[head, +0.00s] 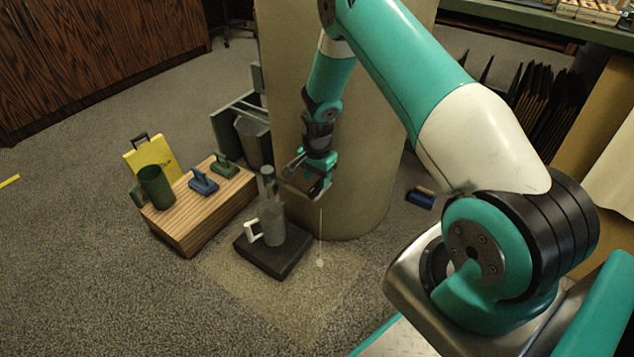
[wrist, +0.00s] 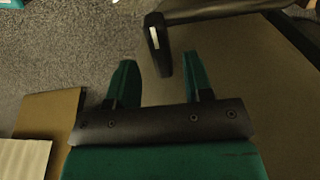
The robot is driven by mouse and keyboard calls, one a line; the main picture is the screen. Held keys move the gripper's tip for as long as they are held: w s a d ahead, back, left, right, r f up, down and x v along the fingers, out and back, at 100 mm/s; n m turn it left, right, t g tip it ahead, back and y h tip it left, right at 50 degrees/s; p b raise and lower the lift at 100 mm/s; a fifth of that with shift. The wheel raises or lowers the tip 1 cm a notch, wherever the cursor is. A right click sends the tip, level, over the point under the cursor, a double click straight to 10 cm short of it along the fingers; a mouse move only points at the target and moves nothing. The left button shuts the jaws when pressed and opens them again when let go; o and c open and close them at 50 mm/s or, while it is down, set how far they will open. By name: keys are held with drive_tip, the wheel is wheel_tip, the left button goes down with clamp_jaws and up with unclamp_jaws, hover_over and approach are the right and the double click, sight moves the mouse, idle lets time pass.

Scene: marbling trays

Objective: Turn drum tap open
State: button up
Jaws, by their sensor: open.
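The drum (head: 365,180) is a large beige cylinder standing on the carpet. My gripper (head: 309,178) is in front of its lower side, by the tap; the jaws hide part of the tap in the head view. In the wrist view, a dark lever (wrist: 158,45) with a white mark on its end, apparently the tap handle, reaches between the two green fingertips of my gripper (wrist: 157,60). The jaws are open, with a gap on both sides of the lever. A grey mug (head: 271,222) with a white handle stands on a dark block (head: 262,258) below and left of the gripper.
A blue tool (head: 421,198) lies right of the drum. A thin pale vertical line runs down to the floor below the gripper.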

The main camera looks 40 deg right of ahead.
sight(317, 185)
wheel_tip(317, 185, up, 14)
drive_tip(key=p, duration=0.3)
idle(0.3)
drive_tip(key=s+a+r+n+y, duration=0.1)
drive_tip(key=s+a+r+n, duration=0.35)
drive_tip(key=a+r, duration=0.4)
drive_tip(key=s+a+r+n+y, duration=0.1)
drive_tip(key=s+a+r+n, duration=0.35)
drive_tip(key=a+r, duration=0.35)
drive_tip(key=s+a+r+n+y, duration=0.1)
drive_tip(key=s+a+r+n, duration=0.1)
drive_tip(key=s+r+n, duration=0.3)
drive_tip(key=s+a+r+n, duration=0.1)
drive_tip(key=s+a+n, duration=0.2)
drive_tip(key=s, duration=0.4)
drive_tip(key=s+a+r+n+y, duration=0.1)
drive_tip(key=s+a+r+n, duration=0.2)
drive_tip(key=s, duration=0.4)
wheel_tip(317, 185, up, 29)
drive_tip(key=n+p, duration=0.1)
drive_tip(key=p, duration=2.8)
drive_tip(key=shift+d, duration=0.3)
